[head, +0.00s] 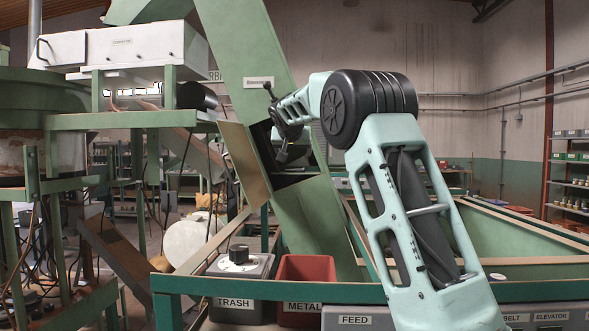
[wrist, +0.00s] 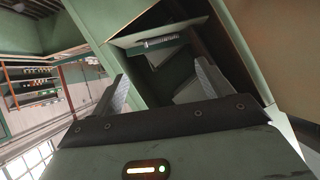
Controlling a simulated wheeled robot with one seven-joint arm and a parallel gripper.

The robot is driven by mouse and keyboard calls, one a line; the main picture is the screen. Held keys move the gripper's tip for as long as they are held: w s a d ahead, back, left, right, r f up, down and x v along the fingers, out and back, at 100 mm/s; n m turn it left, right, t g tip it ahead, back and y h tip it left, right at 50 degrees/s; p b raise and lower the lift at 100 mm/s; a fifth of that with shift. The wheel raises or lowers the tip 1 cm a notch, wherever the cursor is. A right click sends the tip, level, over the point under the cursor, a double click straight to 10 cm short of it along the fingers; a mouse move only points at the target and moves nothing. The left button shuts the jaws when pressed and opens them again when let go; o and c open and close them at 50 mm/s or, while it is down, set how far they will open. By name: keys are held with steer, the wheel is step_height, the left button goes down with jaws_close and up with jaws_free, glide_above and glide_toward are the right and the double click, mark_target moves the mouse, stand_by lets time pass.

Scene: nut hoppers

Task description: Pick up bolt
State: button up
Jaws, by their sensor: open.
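In the wrist view, a small grey metallic piece that looks like the bolt (wrist: 160,43) lies across a pale green ledge inside a dark opening. My gripper (wrist: 160,72) is open, its two grey fingers spread on either side below the piece, with nothing between them. The fingers point into the opening and the piece is beyond their tips, apart from them. In the head view, my gripper (head: 283,152) is at the dark opening in the green sloping chute (head: 315,222). The bolt cannot be made out in the head view.
The opening's green walls stand close around my fingers, with a tan panel (head: 244,165) at its left. A green hopper (head: 500,240) stands right.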

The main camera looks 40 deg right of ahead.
mark_target(295, 173)
steer(key=p+x, duration=0.2)
steer(key=x, duration=0.3)
steer(key=p+x, duration=0.3)
steer(key=x, duration=0.3)
steer(key=shift+w+d+r, duration=0.1)
steer(key=shift+w, duration=0.3)
steer(key=shift+w+d+f, duration=0.3)
steer(key=shift+f, duration=0.05)
steer(key=c, duration=0.8)
